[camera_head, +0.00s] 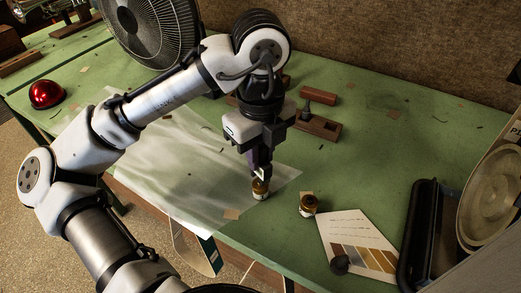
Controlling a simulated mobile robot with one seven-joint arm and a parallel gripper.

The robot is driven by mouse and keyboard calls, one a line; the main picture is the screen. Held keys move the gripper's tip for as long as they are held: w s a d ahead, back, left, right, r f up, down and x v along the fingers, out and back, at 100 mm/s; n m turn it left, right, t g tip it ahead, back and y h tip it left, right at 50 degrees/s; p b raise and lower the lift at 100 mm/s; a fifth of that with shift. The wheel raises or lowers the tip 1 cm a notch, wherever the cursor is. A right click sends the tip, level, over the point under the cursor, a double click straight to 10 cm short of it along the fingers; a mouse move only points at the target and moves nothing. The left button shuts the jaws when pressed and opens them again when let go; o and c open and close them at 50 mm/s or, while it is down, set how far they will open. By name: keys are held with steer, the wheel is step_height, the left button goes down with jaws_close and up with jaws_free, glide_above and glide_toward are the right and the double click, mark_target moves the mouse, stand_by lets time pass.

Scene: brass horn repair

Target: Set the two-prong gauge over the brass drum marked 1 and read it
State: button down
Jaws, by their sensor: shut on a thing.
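My gripper (260,168) points straight down near the middle of the bench. It is shut on a small, partly hidden thing with a pale edge, which looks like the two-prong gauge (259,175). Directly below it stands a small brass drum (260,191) with a pale label, upright near the edge of the translucent sheet. The held thing is right at the drum's top; I cannot tell whether it touches, and its prongs and reading are too small to see. A second brass drum (308,205) stands to the right. I cannot read the number on either drum.
The green bench (370,145) is mostly clear at the right and back. A wooden block with a dark peg (315,126) lies behind my gripper. A colour card (355,240) and a dark round piece (339,265) lie front right. A fan (150,30) and red dome (46,94) stand left.

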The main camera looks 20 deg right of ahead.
steer(key=shift+f+b, duration=0.55)
steer(key=shift+f, duration=0.45)
steer(key=shift+r, duration=0.1)
stand_by(1.0)
steer(key=shift+r+p, duration=2.5)
steer(key=shift+p, duration=0.3)
